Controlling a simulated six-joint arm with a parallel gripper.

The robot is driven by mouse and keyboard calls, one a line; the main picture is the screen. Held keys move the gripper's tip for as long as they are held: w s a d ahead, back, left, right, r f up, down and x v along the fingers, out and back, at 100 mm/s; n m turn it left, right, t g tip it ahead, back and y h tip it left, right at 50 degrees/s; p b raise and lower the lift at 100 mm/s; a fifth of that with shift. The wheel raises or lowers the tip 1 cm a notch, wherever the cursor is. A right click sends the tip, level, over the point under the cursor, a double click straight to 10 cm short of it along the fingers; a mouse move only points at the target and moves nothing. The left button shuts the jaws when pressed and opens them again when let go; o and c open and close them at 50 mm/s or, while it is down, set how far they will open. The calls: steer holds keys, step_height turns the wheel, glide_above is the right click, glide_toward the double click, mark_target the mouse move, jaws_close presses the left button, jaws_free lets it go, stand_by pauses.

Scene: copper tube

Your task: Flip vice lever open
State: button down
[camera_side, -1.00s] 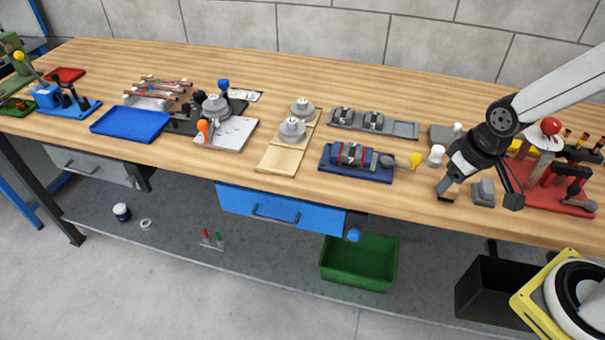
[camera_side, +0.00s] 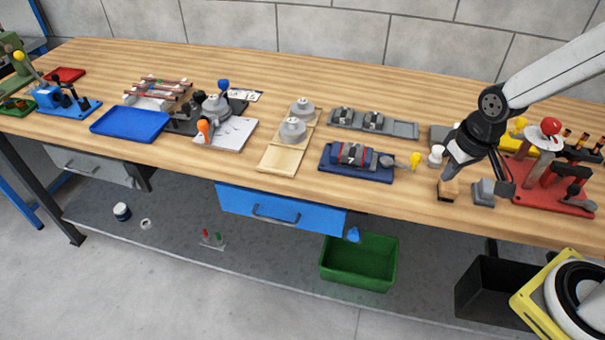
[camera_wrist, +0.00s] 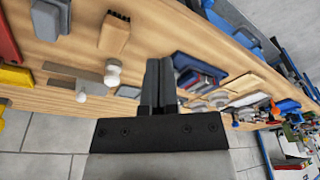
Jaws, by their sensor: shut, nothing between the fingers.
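The vice (camera_side: 352,158) is a blue and grey block with a red stripe, on a dark blue base near the bench's front edge. Its lever (camera_side: 402,162) points right and ends in a yellow knob (camera_side: 415,159). In the wrist view the vice (camera_wrist: 200,75) is just right of my fingers, which partly hide it; I cannot make out the lever there. My gripper (camera_side: 446,174) is to the right of the yellow knob, apart from it and above the bench. In the wrist view my gripper's fingers (camera_wrist: 158,70) are together and empty.
A wooden brush (camera_side: 448,190) lies below my gripper, with a grey block (camera_side: 484,192) beside it. A white knob (camera_side: 436,153) stands behind. A red fixture (camera_side: 550,190) is at right. A grey tray (camera_side: 372,124) lies behind the vice.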

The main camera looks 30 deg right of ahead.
steer(key=w+d+r+m+g+y, duration=0.1)
steer(key=w+d+r+m+y, duration=0.1)
steer(key=w+d+m, duration=0.4)
steer(key=w+d+r+m+g+y, duration=0.1)
steer(key=w+d+m+g+y, duration=0.1)
steer(key=w+d+m, duration=0.5)
steer(key=shift+w+d+r+m, duration=0.35)
steer(key=shift+w+d, duration=0.25)
steer(key=shift+d, duration=0.35)
steer(key=shift+a+f, duration=0.1)
steer(key=x, duration=0.9)
steer(key=shift+s+a+f, duration=0.1)
steer(key=shift+s+f, duration=0.05)
steer(key=shift+s, duration=0.1)
steer(key=a, duration=0.2)
steer(key=shift+s+a+f, duration=0.15)
steer(key=shift+s+a, duration=0.4)
steer(key=shift+a, duration=0.45)
